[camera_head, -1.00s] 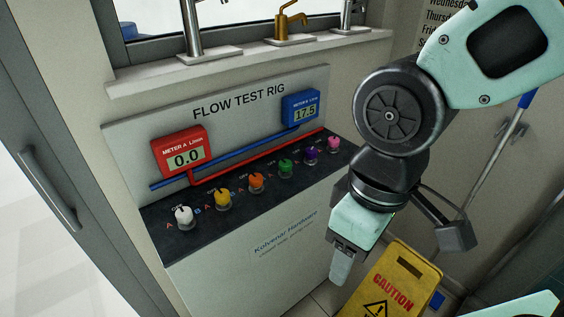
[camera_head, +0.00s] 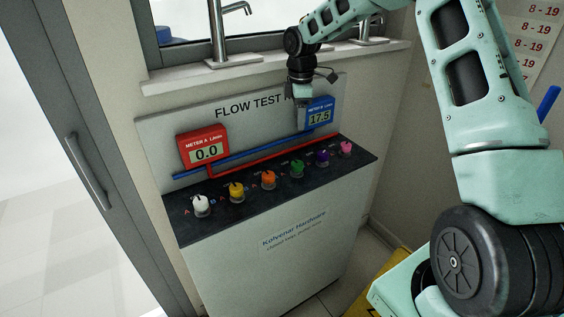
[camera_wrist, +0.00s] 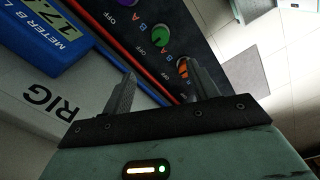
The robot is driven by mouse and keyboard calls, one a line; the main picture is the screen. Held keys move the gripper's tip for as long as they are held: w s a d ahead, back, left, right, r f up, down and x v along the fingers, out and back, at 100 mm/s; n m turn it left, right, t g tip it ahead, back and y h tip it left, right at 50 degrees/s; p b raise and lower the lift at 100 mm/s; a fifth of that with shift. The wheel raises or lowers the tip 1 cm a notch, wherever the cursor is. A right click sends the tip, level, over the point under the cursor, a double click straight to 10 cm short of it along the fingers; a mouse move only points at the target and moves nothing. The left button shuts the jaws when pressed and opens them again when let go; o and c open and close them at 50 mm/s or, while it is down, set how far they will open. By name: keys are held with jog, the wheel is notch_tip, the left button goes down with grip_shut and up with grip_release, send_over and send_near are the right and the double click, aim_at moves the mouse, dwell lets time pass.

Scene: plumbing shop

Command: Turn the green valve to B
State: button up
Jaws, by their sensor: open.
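The green valve (camera_head: 297,168) is a small round knob on the rig's dark sloping panel (camera_head: 225,222), between the orange and purple knobs. In the wrist view the green valve (camera_wrist: 161,38) shows beyond my fingers, with "OFF", "A" and "B" printed around it. My gripper (camera_head: 302,128) is above and behind the knob row, near the blue meter, pointing down. In the wrist view my gripper (camera_wrist: 163,85) has its two fingers spread with nothing between them. It is apart from the green valve. The knob's exact pointing direction is too small to tell.
Nearby are the orange (camera_head: 268,180), purple (camera_head: 322,158), pink (camera_head: 346,149), yellow (camera_head: 236,192) and white (camera_head: 201,205) knobs. Red meter A (camera_head: 203,147) reads 0.0; blue meter B (camera_head: 319,116) reads 17.5. Taps stand on the sill (camera_head: 160,86) above.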

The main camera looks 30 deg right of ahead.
aim_at(297, 163)
notch_tip(297, 163, down, 17)
jog(key=p, duration=0.4)
jog(key=shift+w, duration=0.15)
jog(key=c, duration=1)
